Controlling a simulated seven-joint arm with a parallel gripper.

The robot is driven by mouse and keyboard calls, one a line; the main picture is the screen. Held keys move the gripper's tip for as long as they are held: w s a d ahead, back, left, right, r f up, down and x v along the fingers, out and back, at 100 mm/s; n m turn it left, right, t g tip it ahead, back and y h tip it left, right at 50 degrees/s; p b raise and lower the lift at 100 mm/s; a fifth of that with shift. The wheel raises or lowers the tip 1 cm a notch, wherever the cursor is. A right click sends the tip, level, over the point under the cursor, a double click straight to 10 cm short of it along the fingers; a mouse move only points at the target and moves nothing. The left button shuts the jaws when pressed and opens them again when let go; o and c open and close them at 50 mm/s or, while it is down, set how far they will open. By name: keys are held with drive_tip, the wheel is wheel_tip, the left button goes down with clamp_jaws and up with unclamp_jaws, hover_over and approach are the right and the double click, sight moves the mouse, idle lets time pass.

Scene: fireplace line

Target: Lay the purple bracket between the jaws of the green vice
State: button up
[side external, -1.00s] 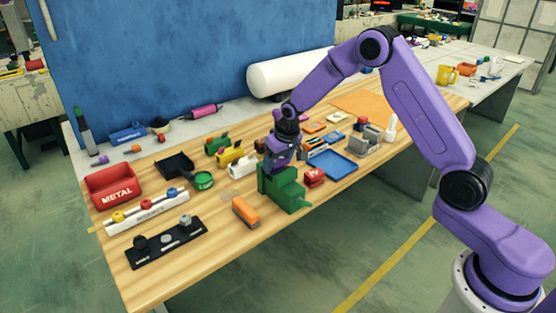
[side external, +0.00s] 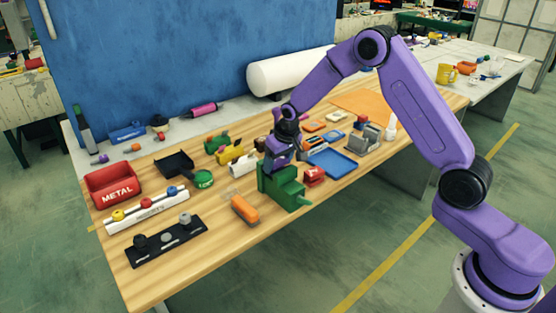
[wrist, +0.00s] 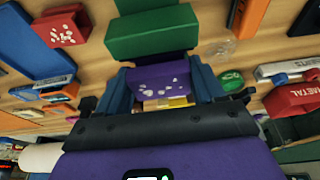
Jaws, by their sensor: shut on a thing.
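The green vice (side external: 290,194) stands near the front edge of the wooden bench, and part of it shows at the top of the wrist view (wrist: 150,38). My gripper (side external: 279,154) is at the vice's upper left end in the side view. In the wrist view, my gripper (wrist: 160,84) has its blue fingers on either side of the purple bracket (wrist: 158,76), shut on it. The bracket has pale spots and lies close to the vice's green jaw block. I cannot tell whether it touches the vice. In the side view, the bracket is hard to separate from my purple gripper.
A red vice (side external: 314,176) and a blue tray (side external: 333,163) are right of the green vice. An orange brush-like block (side external: 245,210) lies to its left front. A green round item (side external: 203,179) and a red METAL bin (side external: 113,187) are further left. Bench front is mostly clear.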

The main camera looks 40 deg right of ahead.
drive_tip(key=shift+f, duration=0.6)
drive_tip(key=o, duration=1.2)
drive_tip(key=shift+r, duration=2.5)
drive_tip(key=shift+r, duration=0.3)
drive_tip(key=v, duration=1.7)
drive_tip(key=shift+s+f, duration=0.15)
